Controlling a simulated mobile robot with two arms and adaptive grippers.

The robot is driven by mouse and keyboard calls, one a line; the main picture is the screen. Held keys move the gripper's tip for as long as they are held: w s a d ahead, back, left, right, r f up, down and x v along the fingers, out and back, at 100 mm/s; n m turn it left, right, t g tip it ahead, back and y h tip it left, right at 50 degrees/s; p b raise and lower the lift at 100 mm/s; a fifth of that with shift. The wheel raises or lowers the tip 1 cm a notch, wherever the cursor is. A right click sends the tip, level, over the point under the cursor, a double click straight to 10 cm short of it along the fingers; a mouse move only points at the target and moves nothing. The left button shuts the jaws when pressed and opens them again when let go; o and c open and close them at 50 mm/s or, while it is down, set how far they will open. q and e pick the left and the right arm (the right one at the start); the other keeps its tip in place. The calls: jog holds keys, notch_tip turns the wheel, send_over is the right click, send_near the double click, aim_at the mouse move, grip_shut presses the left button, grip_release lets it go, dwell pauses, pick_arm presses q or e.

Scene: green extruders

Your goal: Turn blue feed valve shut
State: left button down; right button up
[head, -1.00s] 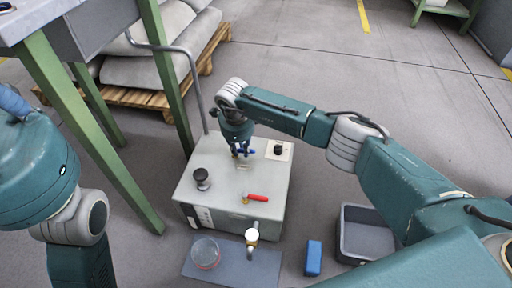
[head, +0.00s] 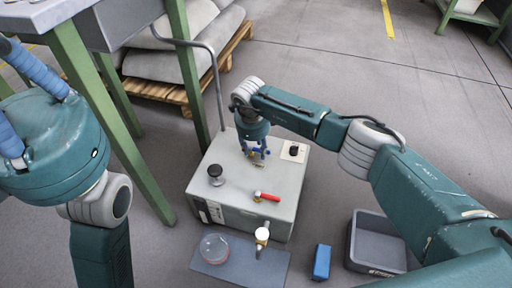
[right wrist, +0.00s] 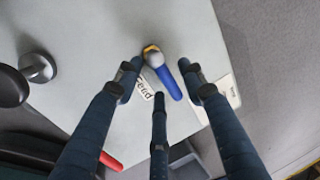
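The blue feed valve shows in the right wrist view as a blue lever (right wrist: 168,82) with a brass and grey hub. The lever slants down and right, beside a white label partly reading "Feed" (right wrist: 146,87). My right gripper (head: 257,153) is over the top of the pale grey box (head: 240,213). In the right wrist view its fingers (right wrist: 158,85) are apart around the lever; I see no clear contact. In the head view the gripper partly hides the blue lever. My left gripper (head: 35,70) is at the left edge, its fingertips cut off.
A red-handled valve (head: 267,197) and a black knob (head: 215,172) are on the box, with another black knob (head: 294,150) on a pale plate. In front are a mat (head: 240,262) with a clear dish (head: 214,248), a blue block (head: 321,262) and a grey bin (head: 377,227).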

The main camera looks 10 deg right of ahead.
jog(key=shift+r, duration=0.1)
notch_tip(320, 180, up, 12)
jog(key=s+a, duration=0.1)
jog(key=s, duration=0.1)
jog(key=shift+f, duration=0.2)
dwell(0.6)
